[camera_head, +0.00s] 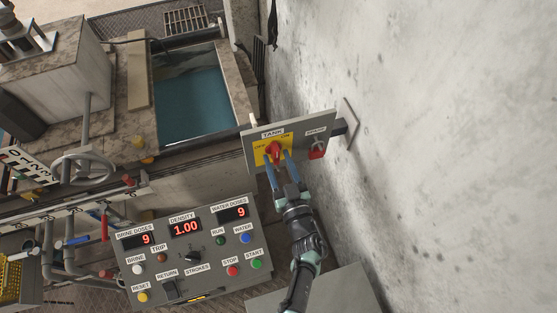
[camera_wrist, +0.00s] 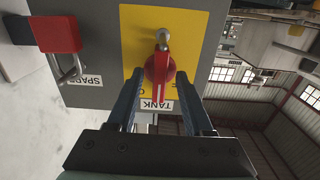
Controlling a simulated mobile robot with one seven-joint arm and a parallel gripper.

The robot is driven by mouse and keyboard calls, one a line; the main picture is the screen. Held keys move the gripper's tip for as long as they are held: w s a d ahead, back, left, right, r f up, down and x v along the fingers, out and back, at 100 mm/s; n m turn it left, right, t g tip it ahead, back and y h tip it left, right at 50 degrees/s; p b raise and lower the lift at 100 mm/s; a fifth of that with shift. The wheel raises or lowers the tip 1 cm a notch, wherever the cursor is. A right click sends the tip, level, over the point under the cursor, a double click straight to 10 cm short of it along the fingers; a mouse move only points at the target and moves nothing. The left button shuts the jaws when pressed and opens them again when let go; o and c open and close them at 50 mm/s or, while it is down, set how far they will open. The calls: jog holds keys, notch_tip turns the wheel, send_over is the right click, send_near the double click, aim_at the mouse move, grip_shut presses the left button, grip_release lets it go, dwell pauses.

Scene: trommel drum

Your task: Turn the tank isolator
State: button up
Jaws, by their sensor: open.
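The tank isolator is a red rotary handle (camera_head: 274,150) on a yellow plate (camera_head: 261,158) under a TANK label, on a grey panel. OFF is lettered at the plate's left and ON at its right. In the wrist view the red handle (camera_wrist: 158,72) lies in line with the picture's vertical, towards the TANK label (camera_wrist: 167,105). A small silver pin (camera_wrist: 162,36) shows at its far end. My gripper (camera_head: 279,157) is open in front of the plate. Its blue-grey fingers stand on either side of the handle, with a gap visible on both sides; fingertip depth is unclear.
A red padlock-like piece (camera_head: 317,151) hangs at the SPARE position on the same panel. A concrete wall (camera_head: 430,120) stands close on the right. A control console (camera_head: 195,250) with buttons and displays is lower left. A water tank (camera_head: 195,100) lies behind.

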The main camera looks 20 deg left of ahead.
jog(key=p+v, duration=0.1)
jog(key=v, duration=1.2)
jog(key=shift+p, duration=0.4)
